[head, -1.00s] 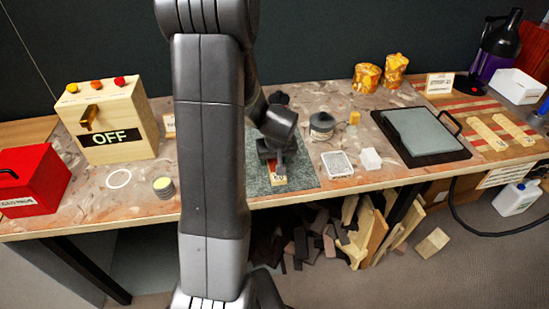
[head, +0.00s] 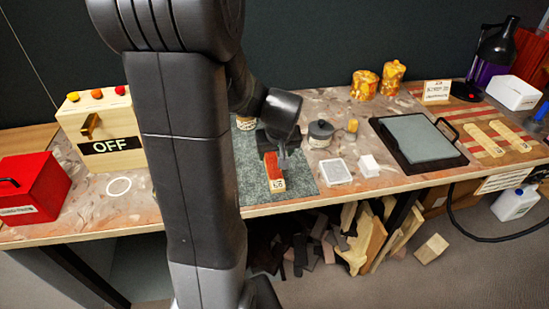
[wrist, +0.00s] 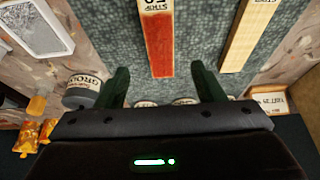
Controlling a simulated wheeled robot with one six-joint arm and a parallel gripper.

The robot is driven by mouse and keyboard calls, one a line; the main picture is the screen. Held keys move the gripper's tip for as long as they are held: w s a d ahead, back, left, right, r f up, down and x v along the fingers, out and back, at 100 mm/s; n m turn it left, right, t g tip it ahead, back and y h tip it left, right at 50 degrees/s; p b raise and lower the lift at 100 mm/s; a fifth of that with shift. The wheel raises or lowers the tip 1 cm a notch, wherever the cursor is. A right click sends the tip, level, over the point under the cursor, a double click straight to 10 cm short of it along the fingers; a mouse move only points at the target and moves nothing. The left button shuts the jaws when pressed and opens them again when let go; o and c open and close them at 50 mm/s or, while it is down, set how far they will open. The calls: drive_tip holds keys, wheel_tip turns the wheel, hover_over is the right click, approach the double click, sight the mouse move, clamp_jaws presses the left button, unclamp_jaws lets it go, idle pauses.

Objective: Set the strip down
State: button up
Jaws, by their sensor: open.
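A red strip with a pale labelled end (head: 273,172) lies flat on the grey-green mat (head: 305,182) in the head view. In the wrist view the red strip (wrist: 160,52) lies between the lines of the two fingers, its label at the top edge. My gripper (head: 282,152) is just behind and above the strip in the head view. In the wrist view my gripper (wrist: 162,82) has its dark green fingers wide apart, with nothing between them touching either finger. A second, pale wooden strip (wrist: 248,36) lies to the right on the mat.
A grey round pot (head: 320,133), a white-framed card (head: 335,171) and a white block (head: 369,165) stand right of the mat. A black tray with a grey slab (head: 420,138) is further right. My arm hides part of the bench's left middle.

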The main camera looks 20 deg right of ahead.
drive_tip(key=shift+v, duration=1.35)
idle(0.6)
